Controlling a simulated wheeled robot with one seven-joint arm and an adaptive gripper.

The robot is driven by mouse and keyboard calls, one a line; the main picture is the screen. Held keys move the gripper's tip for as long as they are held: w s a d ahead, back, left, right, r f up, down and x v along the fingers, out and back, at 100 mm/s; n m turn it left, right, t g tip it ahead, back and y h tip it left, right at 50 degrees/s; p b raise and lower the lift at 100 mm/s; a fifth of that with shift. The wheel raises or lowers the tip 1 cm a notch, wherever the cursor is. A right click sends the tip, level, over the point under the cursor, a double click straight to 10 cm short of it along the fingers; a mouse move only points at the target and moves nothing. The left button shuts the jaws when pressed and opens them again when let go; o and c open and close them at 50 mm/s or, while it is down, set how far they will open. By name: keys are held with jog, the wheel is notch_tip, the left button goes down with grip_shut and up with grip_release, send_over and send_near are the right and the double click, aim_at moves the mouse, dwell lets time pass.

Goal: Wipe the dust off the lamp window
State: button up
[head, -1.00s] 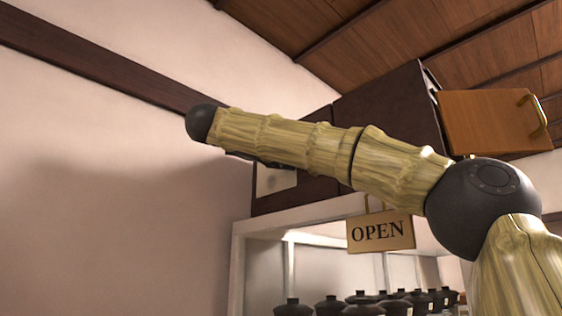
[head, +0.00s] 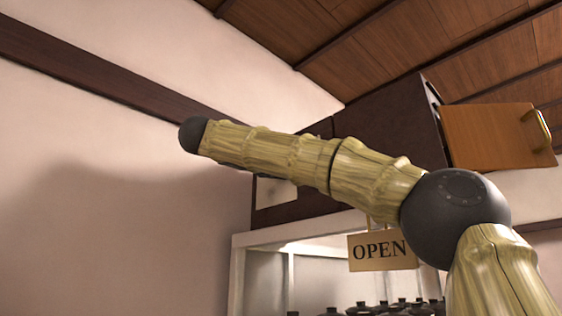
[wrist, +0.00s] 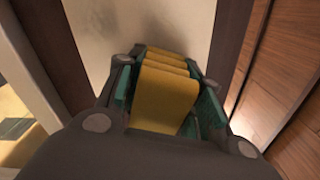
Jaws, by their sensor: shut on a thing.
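The lamp window is a pale panel (head: 277,193) set in a dark brown housing, partly covered by my arm in the head view. In the wrist view the pale window (wrist: 125,22) fills the top between dark frame strips, with faint mottled grey-tan marks on it. My gripper (wrist: 167,76) has green-lined fingers and is shut on a yellow block, like a sponge (wrist: 162,103). The sponge's far end points at the window; I cannot tell whether it touches. My arm hides the gripper in the head view.
A wooden door with a brass handle (head: 495,137) stands open at the right of the dark housing. An OPEN sign (head: 382,251) hangs below, above a shelf with several dark lidded pots (head: 390,307). The pale wall at left is clear.

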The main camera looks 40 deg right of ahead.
jog(key=shift+w+a+p, duration=0.15)
jog(key=shift+w+p, duration=0.7)
jog(key=shift+w, duration=1.35)
jog(key=shift+w, duration=0.1)
jog(key=shift+w+a+p, duration=0.2)
jog(key=shift+w+p, duration=0.65)
jog(key=shift+w, duration=0.85)
jog(key=a+b, duration=0.1)
jog(key=a, duration=0.5)
jog(key=shift+s, duration=0.25)
jog(key=a, duration=0.3)
jog(key=shift+s, duration=0.15)
jog(key=shift+d, duration=0.1)
